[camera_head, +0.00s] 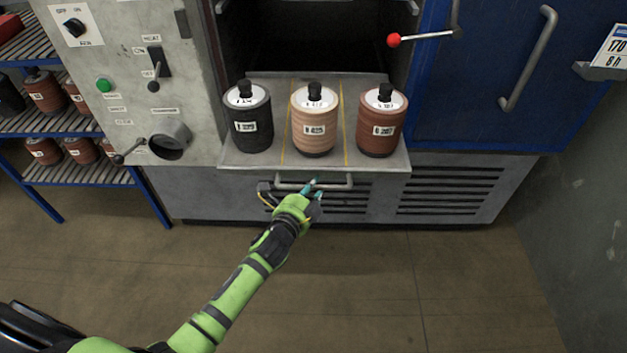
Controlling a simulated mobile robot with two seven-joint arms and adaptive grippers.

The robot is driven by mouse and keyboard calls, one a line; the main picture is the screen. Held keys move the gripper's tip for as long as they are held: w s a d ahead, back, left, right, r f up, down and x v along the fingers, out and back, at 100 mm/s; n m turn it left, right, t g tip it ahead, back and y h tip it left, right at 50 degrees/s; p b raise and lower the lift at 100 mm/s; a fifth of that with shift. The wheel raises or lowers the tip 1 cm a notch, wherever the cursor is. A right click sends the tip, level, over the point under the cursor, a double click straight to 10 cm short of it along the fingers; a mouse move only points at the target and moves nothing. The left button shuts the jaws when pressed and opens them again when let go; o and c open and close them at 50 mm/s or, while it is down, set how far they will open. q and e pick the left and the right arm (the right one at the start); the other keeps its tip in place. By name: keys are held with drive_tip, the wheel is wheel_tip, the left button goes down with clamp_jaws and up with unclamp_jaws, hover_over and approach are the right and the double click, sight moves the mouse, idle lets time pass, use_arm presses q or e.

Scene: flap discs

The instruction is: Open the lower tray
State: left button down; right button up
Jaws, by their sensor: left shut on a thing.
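A grey metal tray (228,158) sticks out of the dark oven opening, with three disc stacks standing upright on it: a black one (248,118), a tan one (315,119) and a reddish-brown one (381,121). A pale bar handle (340,182) sits just below the tray's front edge. I cannot tell whether it belongs to this tray or to a part beneath it. My left gripper (311,187), with teal fingertips, reaches up from below and is shut on the handle near its middle. The fingers hide part of the bar. My right gripper is not in view.
A blue door (540,95) with a long handle stands right of the opening. A red-knobbed lever (393,40) juts out at the upper right. A control panel (125,75) and blue shelves (70,130) are on the left. The floor in front is clear.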

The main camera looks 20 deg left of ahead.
use_arm(q)
drive_tip(key=shift+s+d, duration=0.2)
drive_tip(key=shift+s, duration=0.5)
drive_tip(key=c, duration=1.1)
unclamp_jaws()
drive_tip(key=v, duration=1.2)
drive_tip(key=shift+f, duration=0.15)
